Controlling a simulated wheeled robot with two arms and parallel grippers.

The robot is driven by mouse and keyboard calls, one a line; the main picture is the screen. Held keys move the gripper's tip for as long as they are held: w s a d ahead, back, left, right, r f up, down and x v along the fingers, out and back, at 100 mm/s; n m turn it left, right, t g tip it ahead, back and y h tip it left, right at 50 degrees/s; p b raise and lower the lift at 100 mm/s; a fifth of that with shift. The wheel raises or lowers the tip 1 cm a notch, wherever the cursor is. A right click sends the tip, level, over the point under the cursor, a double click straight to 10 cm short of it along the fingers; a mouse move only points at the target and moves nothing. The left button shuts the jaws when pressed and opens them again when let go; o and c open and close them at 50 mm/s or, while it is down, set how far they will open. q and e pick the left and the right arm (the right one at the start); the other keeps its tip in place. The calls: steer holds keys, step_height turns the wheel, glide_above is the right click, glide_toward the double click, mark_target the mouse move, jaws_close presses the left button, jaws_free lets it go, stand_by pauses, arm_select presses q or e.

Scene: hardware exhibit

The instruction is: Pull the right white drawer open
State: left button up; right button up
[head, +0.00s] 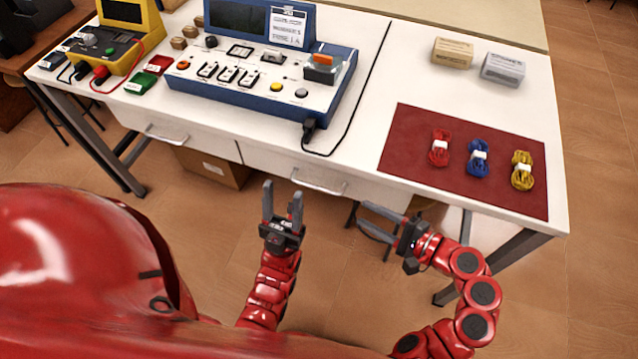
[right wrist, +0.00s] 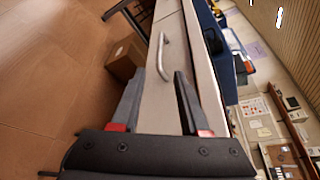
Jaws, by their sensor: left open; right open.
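The right white drawer (head: 262,158) sits under the table top, and its front looks flush and shut. Its metal bar handle (head: 319,187) is on the front. In the right wrist view a bar handle (right wrist: 164,57) on a white drawer front lies ahead of the fingers, and it looks like the same one. My right gripper (head: 362,217) is open and empty, pointing left, to the right of and apart from the handle. My left gripper (head: 283,192) is open and empty, pointing at the table front, left of the handle and apart from it.
The left white drawer (head: 195,140) is beside it, shut. A cardboard box (head: 212,168) stands on the floor below. The table top holds a blue control console (head: 255,85), a yellow meter (head: 115,45) and a dark red mat (head: 400,150) with wire bundles.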

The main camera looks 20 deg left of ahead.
mark_target(322, 190)
steer(key=x, duration=1.5)
steer(key=shift+w+a+f+p, duration=0.15)
steer(key=shift+a+p, duration=0.15)
steer(key=shift+p, duration=0.1)
steer(key=shift+c, duration=0.3)
jaws_close()
